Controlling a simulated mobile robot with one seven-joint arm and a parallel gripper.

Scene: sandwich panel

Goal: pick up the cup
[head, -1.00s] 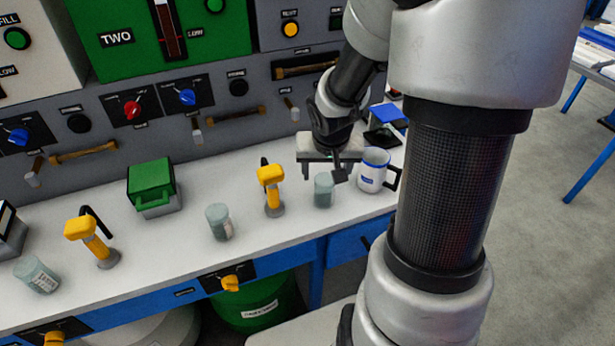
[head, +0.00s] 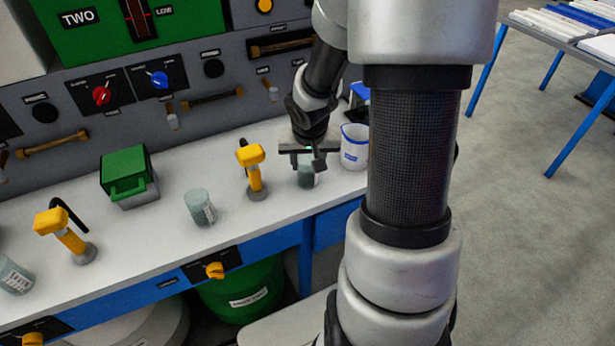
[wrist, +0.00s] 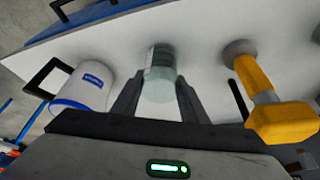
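A white mug with a blue rim, blue label and dark handle (head: 354,148) stands upright near the right end of the bench; my arm hides part of it. It also shows in the wrist view (wrist: 86,88), left of my gripper (wrist: 158,100). A translucent grey-green cup-like container (head: 307,179) stands left of the mug, right under my gripper (head: 306,163). In the wrist view this container (wrist: 160,72) lies between my two fingers, which are apart on either side of it. My gripper looks open; I cannot see contact.
A yellow tap-like fixture (head: 252,170) stands close left of my gripper, and also shows in the wrist view (wrist: 274,106). Another translucent container (head: 200,207) and a green box (head: 128,177) stand further left. The grey panel (head: 205,85) rises behind the white bench (head: 235,222).

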